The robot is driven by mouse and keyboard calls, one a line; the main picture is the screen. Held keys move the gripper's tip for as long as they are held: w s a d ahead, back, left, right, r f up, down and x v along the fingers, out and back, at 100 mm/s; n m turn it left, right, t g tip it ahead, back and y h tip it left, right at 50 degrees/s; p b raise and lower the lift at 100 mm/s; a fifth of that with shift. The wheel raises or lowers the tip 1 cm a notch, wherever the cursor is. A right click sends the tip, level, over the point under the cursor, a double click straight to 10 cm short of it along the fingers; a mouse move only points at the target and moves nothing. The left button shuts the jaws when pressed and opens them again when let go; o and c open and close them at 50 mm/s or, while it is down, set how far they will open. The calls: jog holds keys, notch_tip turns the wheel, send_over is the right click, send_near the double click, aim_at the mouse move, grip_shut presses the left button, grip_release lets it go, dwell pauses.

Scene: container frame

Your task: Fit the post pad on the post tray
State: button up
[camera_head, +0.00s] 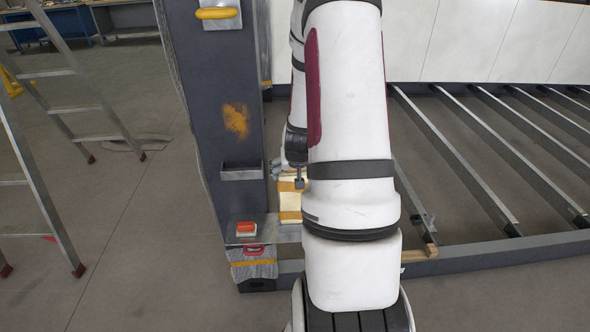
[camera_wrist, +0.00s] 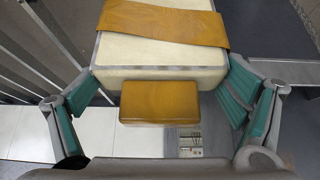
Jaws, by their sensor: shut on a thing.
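The post pad (camera_wrist: 150,52) is a cream block with an orange-brown band across it. A smaller orange-brown block (camera_wrist: 160,102) sits against its near side in the wrist view. My gripper (camera_wrist: 163,75) is shut on the pad, with a teal-lined finger at each side. In the head view the pad (camera_head: 290,202) shows partly behind my arm, under my gripper (camera_head: 289,170), just right of the dark post. A shallow grey tray (camera_head: 241,173), likely the post tray, is fixed to the post's front face. The pad is apart from it, lower and to the right.
The dark post (camera_head: 222,95) carries a yellow handle (camera_head: 217,13). Low at its foot are an orange-red item (camera_head: 246,228) and a grey strapped bundle (camera_head: 253,263). Metal floor beams (camera_head: 460,155) lie right.

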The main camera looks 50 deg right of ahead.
jog(key=shift+f, duration=0.4)
jog(key=o, duration=1.3)
jog(key=shift+r, duration=0.1)
jog(key=v, duration=1.2)
